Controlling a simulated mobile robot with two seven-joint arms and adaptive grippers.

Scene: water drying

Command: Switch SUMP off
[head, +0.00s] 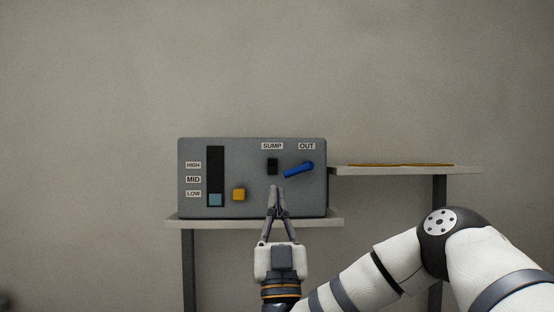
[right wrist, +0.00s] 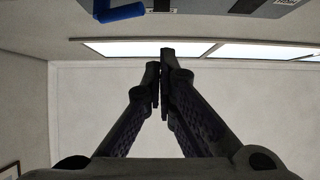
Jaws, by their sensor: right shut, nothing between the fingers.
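A grey control box (head: 253,190) stands on a small shelf against the wall. The black SUMP switch (head: 272,166) is on its front under the SUMP label (head: 272,146). To its right is a blue lever (head: 298,169) under the OUT label (head: 307,146), tilted up to the right. My right gripper (head: 277,188) is shut and empty, its fingertips pointing up just below the SUMP switch in the head view. In the right wrist view the closed fingertips (right wrist: 162,60) show below the box's edge (right wrist: 215,8) and the blue lever (right wrist: 112,9). My left gripper is not in view.
The box also has a dark vertical gauge (head: 215,170) marked HIGH, MID and LOW, with blue at the bottom, and a yellow block (head: 238,194) beside it. The shelf (head: 310,222) carries the box. A second, higher shelf (head: 405,171) stands to the right.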

